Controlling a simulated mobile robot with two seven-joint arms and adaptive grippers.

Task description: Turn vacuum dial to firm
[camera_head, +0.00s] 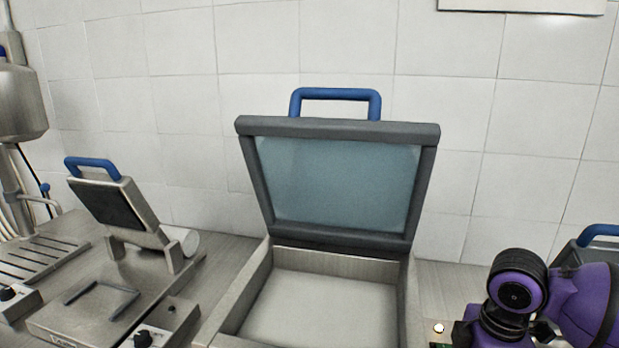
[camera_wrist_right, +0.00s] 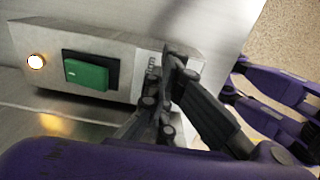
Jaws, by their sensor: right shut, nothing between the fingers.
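The vacuum dial is not clearly visible; the right wrist view shows a steel control panel (camera_wrist_right: 130,52) with a lit round lamp (camera_wrist_right: 36,61) and a green rocker switch (camera_wrist_right: 86,74). My right gripper (camera_wrist_right: 172,78) is shut and empty, its dark fingers over the panel's right end, to the right of the switch. Whether they touch the panel I cannot tell, and they hide part of it. In the head view, an open-lidded machine (camera_head: 256,285) with a blue handle (camera_head: 336,92) stands in the middle. My left gripper is out of view.
A small press (camera_head: 108,205) with a blue handle and black knob (camera_head: 142,340) stands at the left. A blue-handled thing (camera_head: 600,231) is partly hidden behind my purple right arm. A tiled wall (camera_head: 480,90) closes off the back.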

